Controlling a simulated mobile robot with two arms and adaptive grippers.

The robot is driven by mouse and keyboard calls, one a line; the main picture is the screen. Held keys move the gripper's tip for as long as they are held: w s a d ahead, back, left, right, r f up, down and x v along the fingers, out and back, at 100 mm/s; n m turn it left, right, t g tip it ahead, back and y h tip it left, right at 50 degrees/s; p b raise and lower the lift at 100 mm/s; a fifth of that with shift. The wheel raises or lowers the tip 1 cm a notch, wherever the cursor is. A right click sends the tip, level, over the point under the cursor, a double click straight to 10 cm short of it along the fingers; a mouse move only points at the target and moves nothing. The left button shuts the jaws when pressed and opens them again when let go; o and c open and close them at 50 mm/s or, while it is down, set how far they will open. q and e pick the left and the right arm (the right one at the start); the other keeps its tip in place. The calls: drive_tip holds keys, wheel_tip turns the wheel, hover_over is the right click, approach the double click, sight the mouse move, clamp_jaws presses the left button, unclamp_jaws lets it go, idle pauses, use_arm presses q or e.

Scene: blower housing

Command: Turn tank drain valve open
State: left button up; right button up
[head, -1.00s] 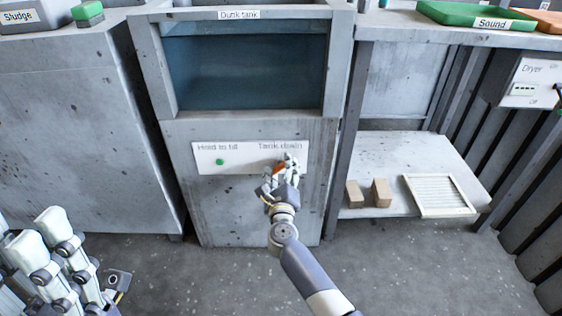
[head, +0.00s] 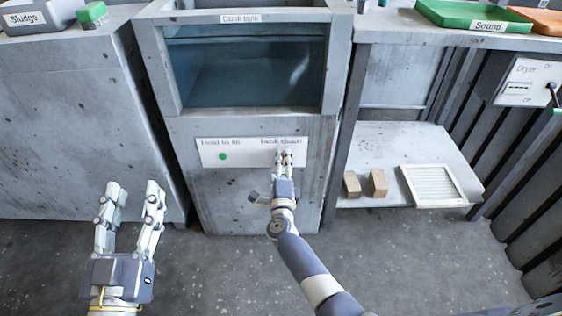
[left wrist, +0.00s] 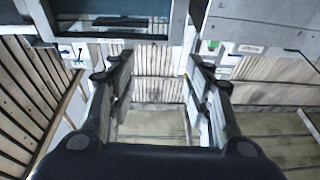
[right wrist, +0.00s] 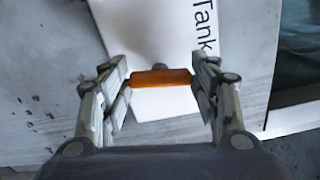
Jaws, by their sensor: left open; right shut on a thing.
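The dunk tank (head: 322,180) stands in the middle, with a white panel (head: 240,155) on its front. The panel is labelled "Hold to fill" beside a green button (head: 222,156) and "Tank drain" at its right. The orange drain valve handle (right wrist: 160,78) lies between my right fingers in the right wrist view, at right angles to the "Tank" lettering. My right gripper (head: 284,155) is shut on it and mostly hides it in the head view. My left gripper (head: 132,188) is open and empty, apart from the tank, in front of the left cabinet.
The grey cabinet (head: 60,130) with the sludge bin (head: 25,20) stands left. At right, a low shelf (head: 400,150) holds two brown blocks (head: 377,182) and a slatted white panel (head: 433,185). A dryer panel (head: 525,82) is further right. The floor in front is clear.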

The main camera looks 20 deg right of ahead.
use_arm(q)
drive_tip(key=shift+w+a+f+g+y+p, duration=0.15)
drive_tip(key=shift+f+g, duration=0.4)
drive_tip(key=shift+f, duration=0.45)
drive_tip(key=shift+a+f+g+y+p, duration=0.1)
drive_tip(key=shift+f+g+y+p, duration=0.1)
drive_tip(key=shift+f+g, duration=0.55)
drive_tip(key=shift+w+a+f+g+y+p, duration=0.15)
drive_tip(key=shift+f+g, duration=0.15)
drive_tip(key=shift+f, duration=0.9)
use_arm(e)
drive_tip(key=shift+n, duration=1.1)
use_arm(q)
drive_tip(key=shift+s, duration=0.1)
use_arm(e)
drive_tip(key=shift+a, duration=0.1)
drive_tip(key=o, duration=1)
drive_tip(key=shift+o, duration=0.2)
use_arm(q)
drive_tip(key=shift+f, duration=0.15)
